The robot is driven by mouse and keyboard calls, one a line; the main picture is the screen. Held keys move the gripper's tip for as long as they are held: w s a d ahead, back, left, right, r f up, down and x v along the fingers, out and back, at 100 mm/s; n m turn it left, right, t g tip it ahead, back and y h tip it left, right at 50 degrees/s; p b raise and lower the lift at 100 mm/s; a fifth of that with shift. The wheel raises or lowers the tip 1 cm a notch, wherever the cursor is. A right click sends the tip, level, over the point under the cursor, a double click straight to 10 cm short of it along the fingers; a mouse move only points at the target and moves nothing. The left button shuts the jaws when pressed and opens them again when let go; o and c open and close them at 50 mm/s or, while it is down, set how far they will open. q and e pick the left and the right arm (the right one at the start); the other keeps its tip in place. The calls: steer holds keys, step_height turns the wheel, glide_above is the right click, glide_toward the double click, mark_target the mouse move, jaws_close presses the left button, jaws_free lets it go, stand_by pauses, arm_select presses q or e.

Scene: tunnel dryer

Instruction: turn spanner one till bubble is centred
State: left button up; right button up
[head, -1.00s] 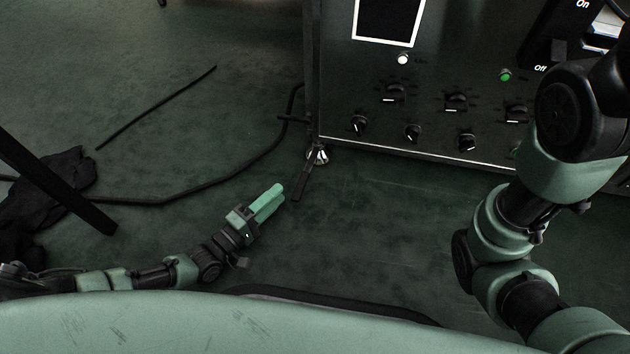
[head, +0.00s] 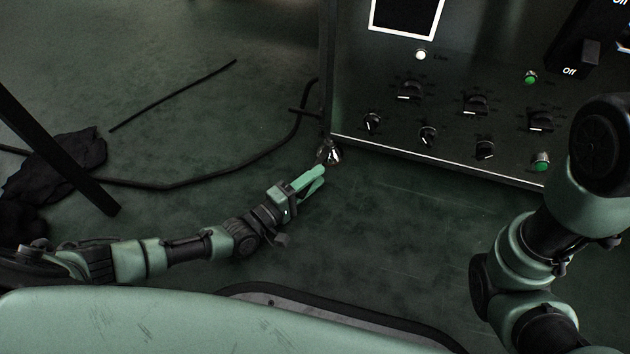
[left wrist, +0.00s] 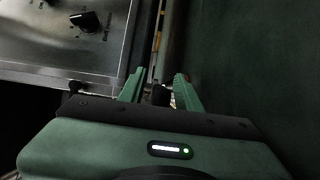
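The dark spanner's handle (left wrist: 160,95) shows between the two green fingers of my left gripper (left wrist: 160,90) in the left wrist view, with gaps beside it. In the head view my left gripper (head: 317,178) reaches to the metal foot (head: 334,155) at the cabinet's lower left corner. Its fingers are apart and hide most of the spanner. Whether a finger touches the handle cannot be told. No bubble can be made out. My right gripper is out of view; only my right arm shows.
The dark control cabinet (head: 455,165) with knobs and lamps stands close beyond my left gripper. A black cable (head: 215,178) runs over the floor to its corner. A dark cloth (head: 60,165) lies at the left. The floor in front of the cabinet is clear.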

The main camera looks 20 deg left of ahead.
arm_select(q)
steer(key=shift+w+d+r, duration=0.1)
steer(key=shift+w, duration=0.05)
jaws_close()
stand_by(1.4)
